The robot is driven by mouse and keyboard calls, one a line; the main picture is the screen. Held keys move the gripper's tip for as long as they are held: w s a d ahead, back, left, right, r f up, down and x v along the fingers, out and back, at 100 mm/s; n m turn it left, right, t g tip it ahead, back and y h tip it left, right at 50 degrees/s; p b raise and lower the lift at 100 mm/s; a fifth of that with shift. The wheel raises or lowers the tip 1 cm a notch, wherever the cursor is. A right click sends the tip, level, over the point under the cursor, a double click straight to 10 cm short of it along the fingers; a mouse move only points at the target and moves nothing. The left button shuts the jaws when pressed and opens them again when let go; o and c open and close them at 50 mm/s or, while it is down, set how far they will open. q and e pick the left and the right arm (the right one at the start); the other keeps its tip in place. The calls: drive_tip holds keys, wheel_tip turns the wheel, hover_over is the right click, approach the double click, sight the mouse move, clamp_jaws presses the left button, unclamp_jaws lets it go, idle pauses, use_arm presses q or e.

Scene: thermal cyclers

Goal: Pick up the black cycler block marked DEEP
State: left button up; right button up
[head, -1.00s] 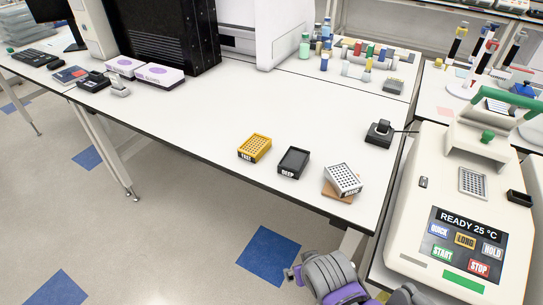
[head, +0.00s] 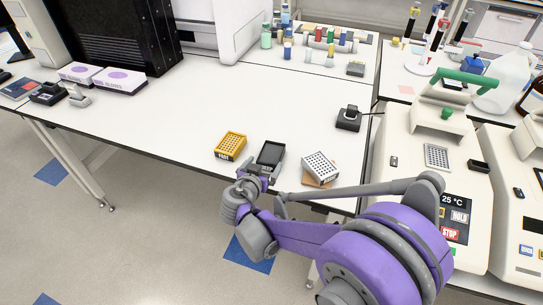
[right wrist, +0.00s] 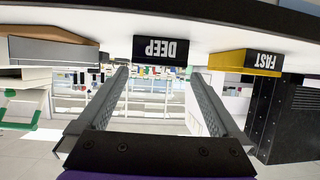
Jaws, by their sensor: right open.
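The black block marked DEEP (head: 271,152) sits on the white bench near its front edge, between the yellow and the white blocks. In the right wrist view, which looks upside down, the DEEP block (right wrist: 160,49) shows its label just beyond and between the fingertips. My right gripper (head: 264,173) is at the front of this block and partly hides its label in the head view. In the right wrist view my right gripper (right wrist: 160,80) is open, with nothing between its fingers. My left gripper is not in view.
The yellow block marked FAST (head: 230,146) stands left of DEEP. A small black device (head: 348,118) is behind. The cycler (head: 437,120) stands at right.

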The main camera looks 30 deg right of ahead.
sight(271, 155)
drive_tip(key=x, duration=0.3)
drive_tip(key=shift+f, duration=0.1)
drive_tip(key=x, duration=0.5)
drive_tip(key=shift+w+d, duration=0.1)
drive_tip(key=shift+d, duration=0.1)
drive_tip(key=shift+c, duration=1.1)
clamp_jaws()
